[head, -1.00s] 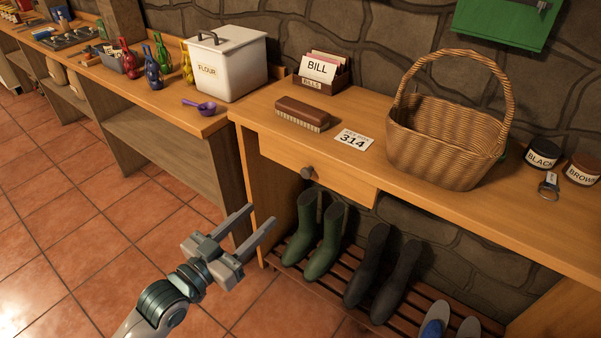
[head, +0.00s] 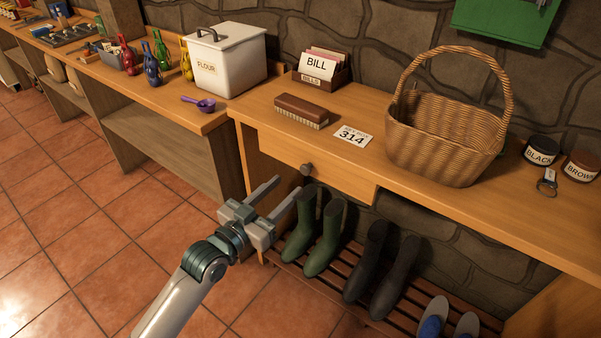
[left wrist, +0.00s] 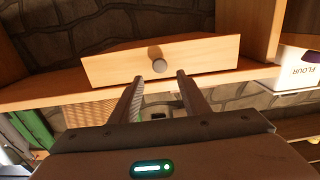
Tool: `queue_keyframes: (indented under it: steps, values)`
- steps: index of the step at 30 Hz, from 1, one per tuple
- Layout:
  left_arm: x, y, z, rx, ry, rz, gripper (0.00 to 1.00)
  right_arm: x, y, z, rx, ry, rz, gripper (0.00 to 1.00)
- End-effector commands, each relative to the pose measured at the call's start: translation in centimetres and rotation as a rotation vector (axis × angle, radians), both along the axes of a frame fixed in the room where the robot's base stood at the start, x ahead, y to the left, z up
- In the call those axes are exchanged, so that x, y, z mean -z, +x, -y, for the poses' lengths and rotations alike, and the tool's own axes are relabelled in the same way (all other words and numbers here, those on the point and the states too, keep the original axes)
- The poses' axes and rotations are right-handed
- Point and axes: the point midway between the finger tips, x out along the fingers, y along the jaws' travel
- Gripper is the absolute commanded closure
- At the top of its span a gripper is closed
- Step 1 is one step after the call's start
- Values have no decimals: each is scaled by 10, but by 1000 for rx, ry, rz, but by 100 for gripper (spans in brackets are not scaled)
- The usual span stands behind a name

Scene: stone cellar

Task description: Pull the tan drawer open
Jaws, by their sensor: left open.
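The tan drawer (head: 318,172) is in the front of the wooden bench, under its top. It looks shut, its front about level with the bench. Its round grey knob (head: 306,169) sits mid-front. In the left wrist view the drawer front (left wrist: 205,57) lies straight ahead, with the knob (left wrist: 157,66) just beyond and between the fingertips. My left gripper (head: 288,187) is open and empty, its fingers pointing at the drawer, a short gap from the knob. It also shows in the left wrist view (left wrist: 168,78). My right gripper is not in view.
Green boots (head: 323,240) and dark boots stand on the slatted rack (head: 290,258) below the drawer. A brush (head: 302,111), a card, a bill box and a wicker basket (head: 445,135) stand on the bench top (head: 370,170). Open tiled floor lies at left.

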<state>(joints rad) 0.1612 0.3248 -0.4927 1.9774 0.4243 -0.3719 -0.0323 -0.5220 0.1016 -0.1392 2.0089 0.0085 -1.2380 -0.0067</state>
Motion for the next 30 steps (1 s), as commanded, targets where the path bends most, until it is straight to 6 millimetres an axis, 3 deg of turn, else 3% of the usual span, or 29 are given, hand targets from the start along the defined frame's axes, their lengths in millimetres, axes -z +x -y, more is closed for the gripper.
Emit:
queue_keyframes:
  steps: [6,12,26,27,30]
  values:
    - [-1,33,23,0,-2,1,58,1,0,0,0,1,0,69]
    - [0,52,38,0,-1,1,58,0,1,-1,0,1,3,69]
    - [0,61,44,0,1,1,58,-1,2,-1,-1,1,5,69]
    - [0,61,44,0,1,1,60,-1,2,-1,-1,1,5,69]
    - [0,61,44,0,1,1,84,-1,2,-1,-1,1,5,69]
